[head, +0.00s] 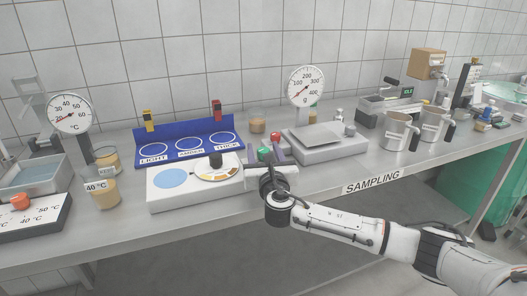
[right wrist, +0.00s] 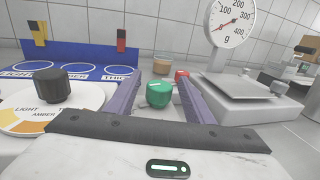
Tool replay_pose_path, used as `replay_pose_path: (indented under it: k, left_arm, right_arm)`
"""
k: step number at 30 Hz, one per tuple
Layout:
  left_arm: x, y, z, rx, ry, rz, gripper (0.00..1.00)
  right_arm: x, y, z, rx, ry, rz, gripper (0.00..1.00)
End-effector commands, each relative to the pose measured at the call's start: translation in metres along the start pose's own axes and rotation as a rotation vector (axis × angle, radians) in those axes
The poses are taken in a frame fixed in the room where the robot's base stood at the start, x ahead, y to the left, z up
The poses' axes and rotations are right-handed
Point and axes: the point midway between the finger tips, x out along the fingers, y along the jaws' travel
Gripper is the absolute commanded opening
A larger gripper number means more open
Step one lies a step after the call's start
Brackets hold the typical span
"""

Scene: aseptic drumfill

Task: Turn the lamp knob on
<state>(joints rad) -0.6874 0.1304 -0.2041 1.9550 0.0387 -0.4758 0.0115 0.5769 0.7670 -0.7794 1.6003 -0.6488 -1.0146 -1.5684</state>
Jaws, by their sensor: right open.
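A green knob (head: 263,154) with a pale mark on top sits on the bench at the right end of the grey colour-dial box (head: 190,200). It also shows in the right wrist view (right wrist: 159,95), between the two purple fingers of my right gripper (right wrist: 160,84). My right gripper is open, with one finger on each side of the green knob; I cannot tell whether either touches it. A red knob (right wrist: 182,75) stands just behind. No readable label tells which knob is the lamp's. My left gripper is out of view.
A black knob (head: 215,160) stands on the dial to the left. A blue stand (head: 185,137) with three rings is behind the box. A scale (head: 325,143) with a round gauge is close on the right. Steel jugs (head: 397,132) stand farther right.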

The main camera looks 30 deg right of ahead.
Motion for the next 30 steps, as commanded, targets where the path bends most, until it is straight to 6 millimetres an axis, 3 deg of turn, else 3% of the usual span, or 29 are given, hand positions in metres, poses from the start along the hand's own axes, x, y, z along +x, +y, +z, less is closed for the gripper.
replay_pose_path:
  k: [6, 13, 23, 30]
  left_arm:
    - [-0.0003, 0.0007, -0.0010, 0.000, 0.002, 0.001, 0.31]
    - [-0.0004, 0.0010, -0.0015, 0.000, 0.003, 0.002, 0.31]
    - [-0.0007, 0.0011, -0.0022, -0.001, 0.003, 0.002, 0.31]
    - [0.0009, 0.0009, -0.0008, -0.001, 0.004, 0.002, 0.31]
  right_arm:
    - [0.0000, 0.0003, -0.0001, 0.000, 0.000, 0.001, 0.46]
    - [-0.0001, 0.0001, 0.0000, 0.000, 0.000, 0.001, 0.07]
    - [0.0000, -0.0011, 0.0000, -0.003, 0.000, 0.042, 0.07]
    - [0.0002, -0.0025, -0.0008, -0.005, -0.001, 0.183, 0.07]
